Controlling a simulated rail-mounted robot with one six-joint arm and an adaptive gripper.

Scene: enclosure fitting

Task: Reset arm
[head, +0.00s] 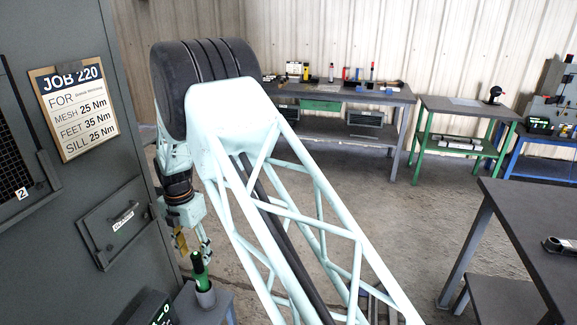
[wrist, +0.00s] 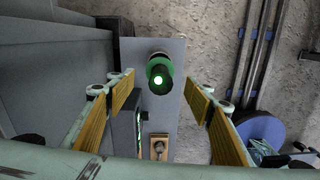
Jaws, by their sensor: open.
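My gripper (head: 197,248) hangs from my pale green arm beside the dark cabinet in the head view. In the wrist view its two yellow-padded fingers (wrist: 160,95) are wide apart with nothing between the pads. A green and black tool (head: 199,268) stands upright in a grey holder (head: 206,297) just below my gripper. In the wrist view the tool (wrist: 159,72) is seen end-on, with a lit green spot, beyond and between the fingertips. The gap between tool and fingers is hard to judge.
The dark cabinet (head: 100,200) with a JOB 220 sign (head: 74,103) stands close on the left. A small device with a green display (head: 158,312) is near the holder. A dark table (head: 520,235) is at right; workbenches (head: 335,93) line the back wall. Open floor lies between.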

